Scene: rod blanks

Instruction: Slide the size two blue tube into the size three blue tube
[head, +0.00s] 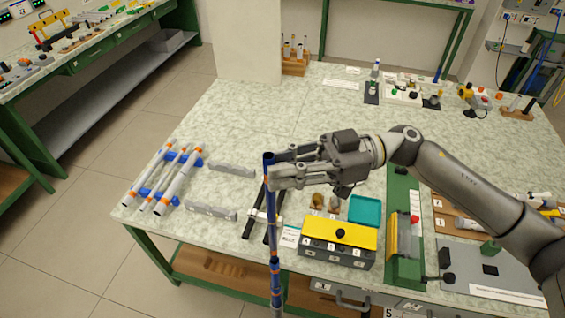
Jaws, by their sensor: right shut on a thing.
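My right gripper (273,169) is shut on a slim blue tube (272,215) with an orange band near its top. The tube stands nearly upright near the table's front edge. Below it, in line, is another blue length (276,285) with orange and pale bands, running out of the bottom of the picture. The two meet or overlap near an orange band; I cannot tell whether one is inside the other. No size marks can be read, so I cannot tell which is size two or three. My left gripper is not in view.
White tubes with orange bands lie on blue supports (199,162) at the left. Two grey blocks (231,169) lie beside them. A dark stand (266,232) is behind the tube. A yellow-topped box (340,233), teal tray (364,210) and green fixture (404,240) stand right.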

